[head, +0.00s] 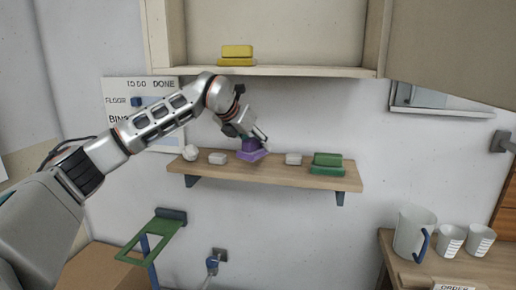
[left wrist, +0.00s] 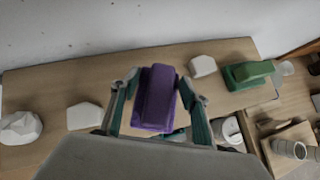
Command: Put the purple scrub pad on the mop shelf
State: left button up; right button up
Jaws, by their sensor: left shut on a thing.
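The purple scrub pad (head: 252,154) is held by my left gripper (head: 256,143) at the middle of the wooden wall shelf (head: 290,175). In the left wrist view the pad (left wrist: 156,98) sits between the two fingers of the left gripper (left wrist: 158,100), with the shelf (left wrist: 50,83) beneath it. I cannot tell whether the pad touches the shelf board. A green scrub pad (head: 327,160) lies at the shelf's right end; it also shows in the left wrist view (left wrist: 248,74). My right gripper is not in view.
White blocks (head: 217,158) (head: 293,159) stand on either side of the purple pad, and a faceted white piece (head: 190,153) is at the left. A yellow pad (head: 236,55) lies in the cabinet (head: 310,71) above. A pitcher (head: 413,232) and cups stand lower right.

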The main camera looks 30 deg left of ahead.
aim_at(248, 141)
pick_arm(q)
jog(key=shift+w, duration=0.5)
notch_tip(248, 141, down, 3)
jog(key=shift+r+p, duration=0.1)
jog(key=shift+p, duration=0.25)
jog(key=shift+f, duration=0.5)
jog(key=o, duration=1.1)
jog(key=shift+o, duration=0.5)
jog(key=shift+s+r, duration=0.25)
jog(key=shift+r, duration=0.15)
jog(key=b+v, duration=0.1)
jog(key=v, duration=0.4)
jog(key=shift+s+r, duration=0.15)
jog(key=shift+s, duration=0.05)
jog(key=shift+s+a+r, duration=0.1)
jog(key=shift+s+r, duration=0.4)
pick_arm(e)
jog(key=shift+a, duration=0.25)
